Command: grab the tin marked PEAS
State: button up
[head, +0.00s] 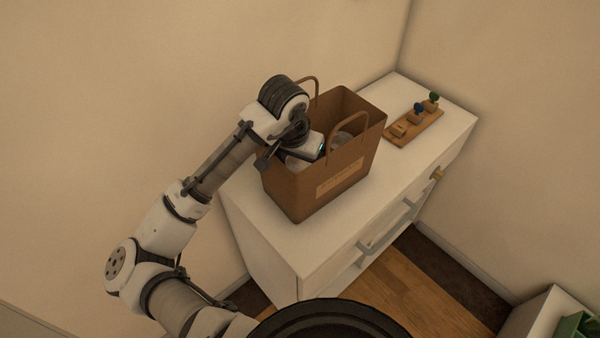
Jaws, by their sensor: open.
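A brown paper bag (330,178) with two handles stands upright on the white cabinet. My gripper (309,148) reaches down into the bag's open top at its left side. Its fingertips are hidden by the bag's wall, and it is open. Most of the bag's contents are hidden.
The white cabinet (272,225) has grey bar handles (380,238) on its front. A wooden board (415,128) with small blocks and blue and green knobs lies right of the bag. Walls stand behind and at the right. A green object (577,326) is at the lower right.

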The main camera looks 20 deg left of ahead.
jog(key=c, duration=1.3)
jog(key=shift+c, duration=0.2)
jog(key=shift+r, duration=0.1)
